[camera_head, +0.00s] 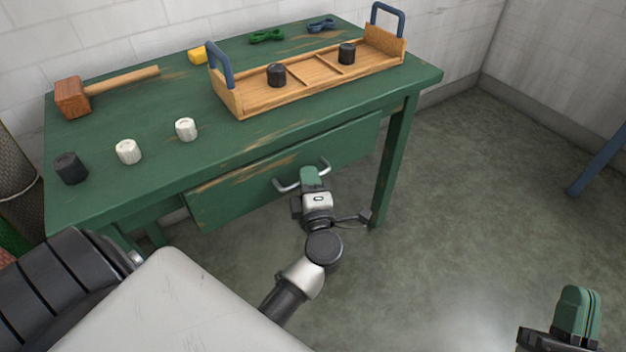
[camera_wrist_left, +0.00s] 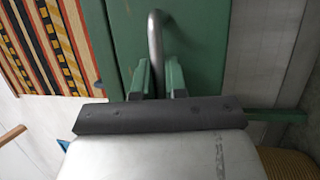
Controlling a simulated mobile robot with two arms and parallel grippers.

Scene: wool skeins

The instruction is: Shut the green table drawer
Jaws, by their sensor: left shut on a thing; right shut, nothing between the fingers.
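The green table (camera_head: 130,205) has a green drawer (camera_head: 245,192) under the front edge of its top. The drawer front is scuffed and carries a grey bar handle (camera_head: 287,187). How far the drawer stands out is hard to tell from here. My left gripper (camera_head: 311,172) is at the handle, shut on it. In the left wrist view the grey handle (camera_wrist_left: 154,40) runs between the green fingers of my left gripper (camera_wrist_left: 158,78), in front of the green drawer face. My right gripper (camera_head: 577,312) is shut and empty at the lower right, away from the table.
On the tabletop are a wooden tray (camera_head: 243,104) with blue handles and dark skeins, a mallet (camera_head: 73,97), white skeins (camera_head: 128,151), a black skein (camera_head: 70,168) and a yellow piece (camera_head: 198,56). A striped rug (camera_wrist_left: 55,45) shows in the wrist view.

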